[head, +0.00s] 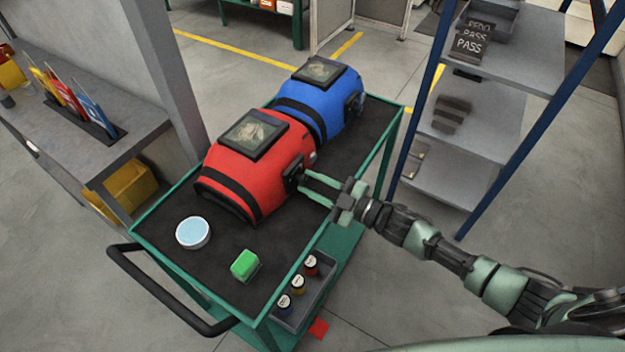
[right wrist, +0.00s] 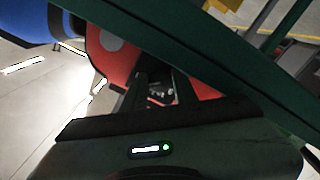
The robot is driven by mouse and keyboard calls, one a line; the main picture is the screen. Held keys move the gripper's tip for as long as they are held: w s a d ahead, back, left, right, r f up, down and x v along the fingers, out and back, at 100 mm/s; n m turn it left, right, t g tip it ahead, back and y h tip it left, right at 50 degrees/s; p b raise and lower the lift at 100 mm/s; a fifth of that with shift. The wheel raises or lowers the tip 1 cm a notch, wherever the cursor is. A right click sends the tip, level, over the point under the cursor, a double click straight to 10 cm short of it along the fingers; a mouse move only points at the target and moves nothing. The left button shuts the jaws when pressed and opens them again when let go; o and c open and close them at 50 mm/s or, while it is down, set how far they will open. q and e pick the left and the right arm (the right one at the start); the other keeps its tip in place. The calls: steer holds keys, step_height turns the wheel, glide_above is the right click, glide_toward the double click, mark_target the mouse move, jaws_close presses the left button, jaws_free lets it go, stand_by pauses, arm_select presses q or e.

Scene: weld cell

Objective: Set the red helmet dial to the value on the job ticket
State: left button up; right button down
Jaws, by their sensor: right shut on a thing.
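The red helmet (head: 250,165) lies on the dark top of the green cart (head: 150,238), its window facing up. Its black dial (head: 293,172) is on the side towards my right arm. My right gripper (head: 304,186) reaches in from the right and is shut on the dial. In the right wrist view the red shell (right wrist: 112,58) is close ahead, and dark fingers and the cart frame hide most of the dial. The dial's marks are too small to read. I cannot pick out a readable job ticket. My left gripper is out of view.
A blue helmet (head: 325,105) sits just behind the red one. A round tin (head: 193,232) and a green block (head: 244,265) are at the cart's near end. A side tray (head: 318,287) holds small bottles. Shelves (head: 480,135) stand right, a bench (head: 125,150) left.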

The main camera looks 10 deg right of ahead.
steer(key=shift+m, duration=0.8)
steer(key=shift+f, duration=0.1)
steer(key=c, duration=1.1)
jaws_free()
steer(key=v, duration=0.8)
steer(key=shift+b, duration=0.4)
